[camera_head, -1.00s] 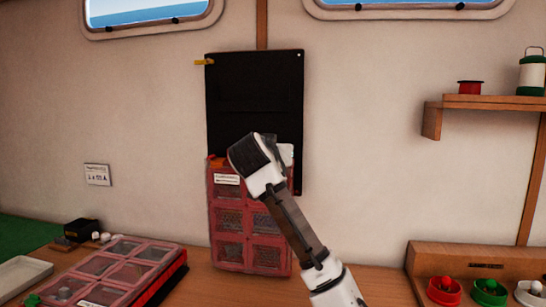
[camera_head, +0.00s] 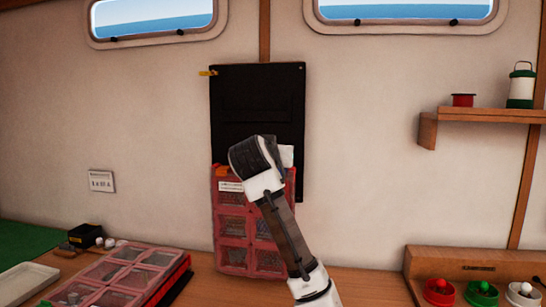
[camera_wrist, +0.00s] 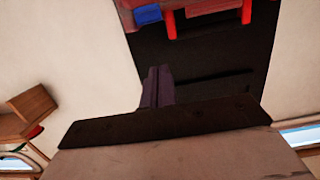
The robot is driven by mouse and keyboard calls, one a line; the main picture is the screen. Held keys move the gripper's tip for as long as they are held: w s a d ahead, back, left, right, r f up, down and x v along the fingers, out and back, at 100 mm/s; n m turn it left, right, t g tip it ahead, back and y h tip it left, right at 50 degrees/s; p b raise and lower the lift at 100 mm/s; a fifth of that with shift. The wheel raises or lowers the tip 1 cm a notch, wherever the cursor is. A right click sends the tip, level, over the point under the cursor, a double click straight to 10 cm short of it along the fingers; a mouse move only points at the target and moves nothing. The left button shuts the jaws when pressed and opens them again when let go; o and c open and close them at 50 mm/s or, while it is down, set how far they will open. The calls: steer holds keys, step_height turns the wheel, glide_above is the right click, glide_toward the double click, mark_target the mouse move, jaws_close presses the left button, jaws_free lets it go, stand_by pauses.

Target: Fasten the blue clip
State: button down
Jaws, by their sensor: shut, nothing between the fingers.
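The blue clip (camera_wrist: 148,14) shows at the top of the wrist view, at one corner of a red case (camera_wrist: 210,22). I cannot tell whether it is fastened. In the head view the red case (camera_head: 232,218) stands upright against a black wall panel (camera_head: 258,90), and my arm hides its upper right part. The blue clip is not visible there. My gripper (camera_wrist: 157,88) is shut and empty, in front of the black panel and apart from the clip in the wrist picture. In the head view its fingers are hidden behind my wrist.
A second red compartment case (camera_head: 120,278) lies on the table at the left, near a small black box (camera_head: 86,236). A wooden rack with several coloured cups (camera_head: 440,292) stands at the right. A wooden shelf (camera_head: 485,115) juts from the wall above it.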

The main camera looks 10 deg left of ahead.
steer(key=s+f+b, duration=0.2)
steer(key=s+f, duration=0.1)
steer(key=s, duration=0.3)
steer(key=shift+s+d+f, duration=0.2)
steer(key=shift+s, duration=0.15)
